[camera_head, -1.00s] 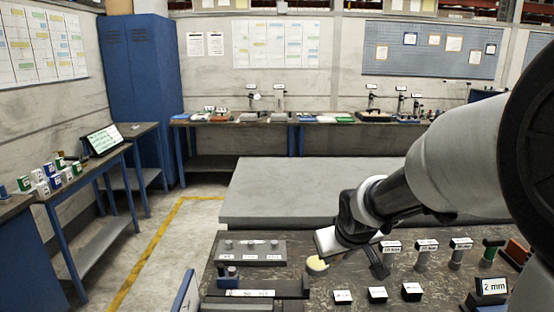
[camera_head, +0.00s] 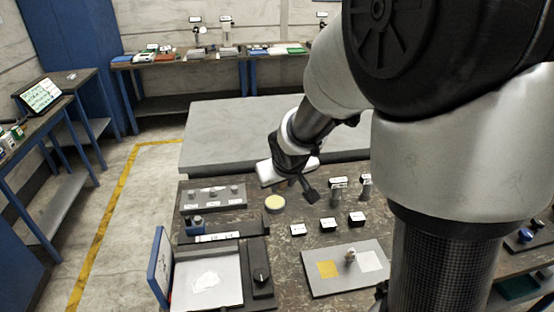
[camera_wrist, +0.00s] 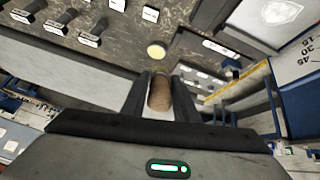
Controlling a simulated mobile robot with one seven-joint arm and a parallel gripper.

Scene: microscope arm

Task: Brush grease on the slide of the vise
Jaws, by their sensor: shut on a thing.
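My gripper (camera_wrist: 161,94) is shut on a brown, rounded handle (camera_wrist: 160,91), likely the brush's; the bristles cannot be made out. In the head view, my gripper (camera_head: 298,186) hangs over the dark bench, near a round tin with a pale yellow top (camera_head: 275,203). The tin also shows ahead of the fingers in the wrist view (camera_wrist: 156,52). At the bench's left is a long dark block with a white marked strip (camera_head: 217,238). It may be the vise with its slide, but I cannot tell for sure.
A grey holder with several pegs (camera_head: 213,197) stands behind the block. Small black labelled blocks (camera_head: 328,225) stand right of the tin. A grey plate with yellow and white squares (camera_head: 346,268) and a hinged blue-lidded box (camera_head: 207,280) lie nearer. A bare grey table (camera_head: 230,130) is behind.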

